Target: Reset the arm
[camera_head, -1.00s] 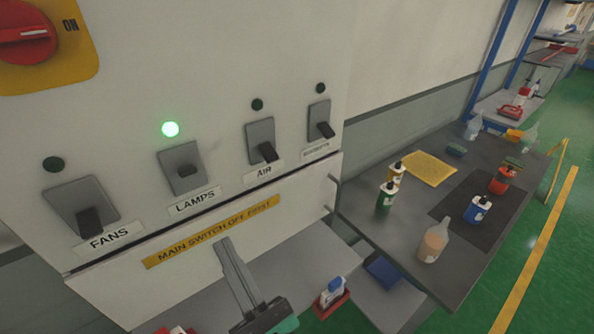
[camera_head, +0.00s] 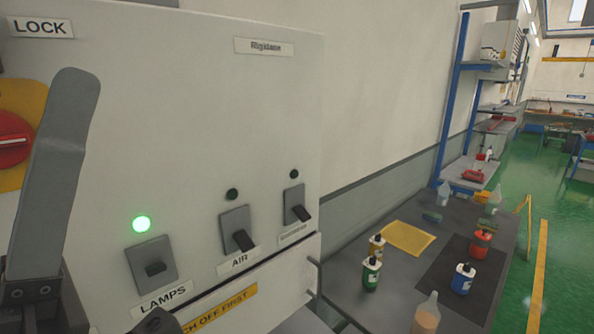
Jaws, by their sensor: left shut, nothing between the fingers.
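My left gripper (camera_head: 72,100) is shut and empty. Its grey fingers point upward at the left edge of the view, in front of the switch panel (camera_head: 180,90), and hide part of the red rotary switch (camera_head: 12,152) on its yellow plate. The LAMPS switch (camera_head: 153,266) is right of the gripper, with its green light (camera_head: 141,224) lit. The AIR switch (camera_head: 239,232) and another switch (camera_head: 298,207) have levers down and dark lights. My right gripper is not in view.
A grey bench (camera_head: 390,290) right of the cabinet carries a green bottle (camera_head: 371,275), a yellow bottle (camera_head: 377,248), a blue bottle (camera_head: 463,280), a red container (camera_head: 481,243) and a yellow cloth (camera_head: 409,238). A blue-framed shelf (camera_head: 452,100) stands behind. Green floor (camera_head: 560,220) is clear at right.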

